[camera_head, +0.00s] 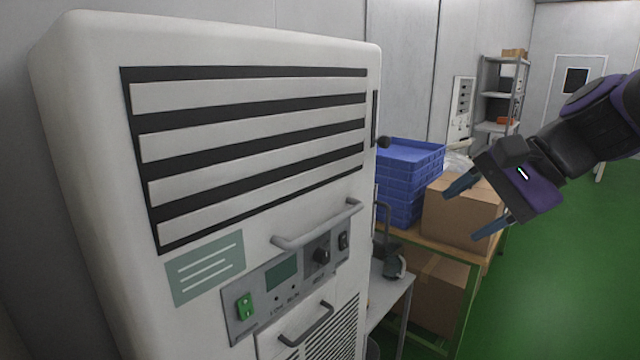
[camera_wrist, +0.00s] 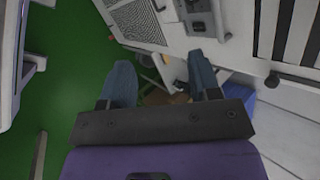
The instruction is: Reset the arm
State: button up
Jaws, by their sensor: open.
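My gripper (camera_head: 474,210) is at the right of the head view, at the end of my purple and black arm. Its two blue-grey fingers are spread apart with nothing between them. The fingers point left and down, in front of a cardboard box as seen from the head camera. I cannot tell the exact gap between the fingers and the boxes.
The tall white machine (camera_head: 90,120) with handles and a control panel (camera_head: 290,283) fills the left. Blue crates (camera_head: 408,180) and a cardboard box (camera_head: 455,212) stand on a green-framed table right of it. A shelf (camera_head: 497,95) stands behind. Green floor (camera_head: 570,290) is clear at right.

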jog(key=s+d+f+n+t+h, duration=0.1)
jog(key=s+d+n+h, duration=0.6)
jog(key=s+d+n, duration=0.2)
jog(key=shift+s+d+n+t+h, duration=0.3)
jog(key=shift+s+d+n+h, duration=0.1)
jog(key=shift+s+d, duration=0.25)
jog(key=shift+f, duration=0.1)
jog(key=shift+c, duration=0.3)
dwell(1.0)
